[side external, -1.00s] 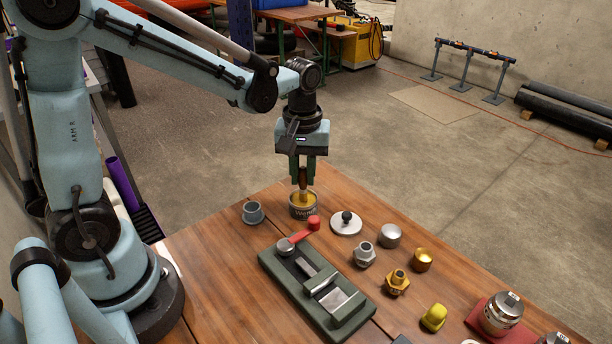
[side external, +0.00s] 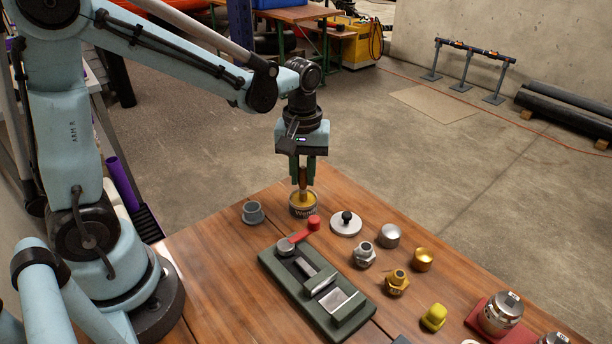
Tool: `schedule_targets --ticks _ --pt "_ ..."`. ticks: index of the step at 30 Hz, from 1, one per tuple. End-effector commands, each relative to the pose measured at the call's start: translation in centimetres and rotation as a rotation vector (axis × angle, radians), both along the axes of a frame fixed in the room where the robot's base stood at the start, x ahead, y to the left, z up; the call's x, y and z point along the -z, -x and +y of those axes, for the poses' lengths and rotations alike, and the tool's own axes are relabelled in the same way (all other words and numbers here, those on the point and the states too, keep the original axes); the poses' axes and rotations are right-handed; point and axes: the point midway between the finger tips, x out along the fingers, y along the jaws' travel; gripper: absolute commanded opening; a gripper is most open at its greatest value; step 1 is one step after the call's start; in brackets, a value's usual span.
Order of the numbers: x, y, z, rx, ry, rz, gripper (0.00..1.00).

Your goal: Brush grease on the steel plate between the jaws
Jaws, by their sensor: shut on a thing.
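My gripper (side external: 303,172) points straight down and is shut on a brush (side external: 302,182) with a brown handle. The brush's lower end is in an open round tin (side external: 304,207) holding yellow grease. How deep the bristles sit is hidden. The green vise (side external: 316,284) lies on the bench in front of the tin, with its red-handled lever (side external: 306,231) at the far end. A bright steel plate (side external: 337,300) shows between the vise's jaws. My gripper is behind the vise and apart from it.
A grey cup (side external: 253,213) stands left of the tin. Silver and brass fittings (side external: 397,282), a yellow cap (side external: 433,317) and a steel canister (side external: 501,313) line the right side. The bench left of the vise is clear.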

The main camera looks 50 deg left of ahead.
Motion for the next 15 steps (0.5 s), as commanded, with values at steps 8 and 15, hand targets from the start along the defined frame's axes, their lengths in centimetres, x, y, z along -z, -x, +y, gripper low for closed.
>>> schedule_targets --ticks 8,15 --pt "-1.9 0.0 0.0 0.0 0.0 0.001 0.0" --pt "-3.7 0.0 0.0 0.0 0.0 0.001 0.0"
